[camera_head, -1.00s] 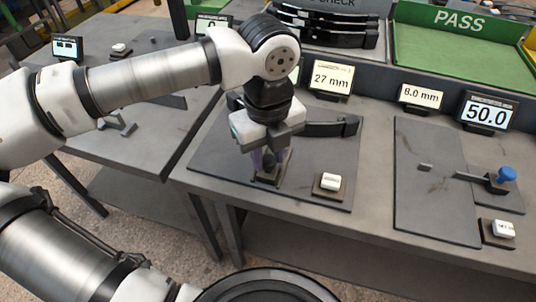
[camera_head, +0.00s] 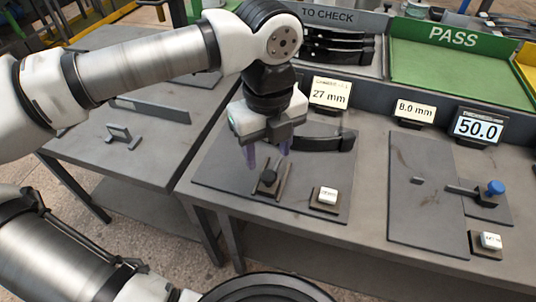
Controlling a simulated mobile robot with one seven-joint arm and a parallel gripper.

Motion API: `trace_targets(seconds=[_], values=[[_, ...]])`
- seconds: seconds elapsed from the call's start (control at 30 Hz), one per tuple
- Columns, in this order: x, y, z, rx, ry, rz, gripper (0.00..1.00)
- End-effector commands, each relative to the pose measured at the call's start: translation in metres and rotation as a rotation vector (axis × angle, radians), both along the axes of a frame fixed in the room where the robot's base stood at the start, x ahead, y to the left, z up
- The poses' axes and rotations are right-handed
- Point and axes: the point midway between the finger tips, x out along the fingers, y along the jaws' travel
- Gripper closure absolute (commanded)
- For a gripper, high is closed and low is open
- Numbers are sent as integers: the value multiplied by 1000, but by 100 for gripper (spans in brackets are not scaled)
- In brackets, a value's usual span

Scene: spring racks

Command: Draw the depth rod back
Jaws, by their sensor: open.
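My gripper (camera_head: 267,159) hangs above the left fixture plate (camera_head: 225,170), with its two purple-tipped fingers spread apart and nothing between them. Below the fingers, a small dark knob (camera_head: 268,178) stands in a short slotted guide with a raised strip beside it. This may be the depth rod's handle, but I cannot tell for sure. The fingertips appear above the knob and clear of it. A dark, curved part (camera_head: 322,142) lies behind the gripper on the same plate; its left end is hidden by the gripper.
A white button (camera_head: 327,196) sits right of the knob. A "27 mm" card (camera_head: 331,93) stands behind. At right, another plate carries a blue-knobbed gauge (camera_head: 495,187), beside a display (camera_head: 478,126) reading 50.0. A green PASS tray (camera_head: 450,80) is at the back.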

Motion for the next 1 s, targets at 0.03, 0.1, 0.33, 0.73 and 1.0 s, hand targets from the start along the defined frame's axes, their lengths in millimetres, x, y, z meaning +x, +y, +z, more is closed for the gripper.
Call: trace_targets(seconds=[0.03,0.1,0.33,0.73,1.0], values=[[0,0,20,2,-2,1,50],[0,0,35,1,-2,1,50],[0,0,67,2,1,0,50],[0,0,73,0,1,-1,50],[0,0,73,0,1,-1,50]])
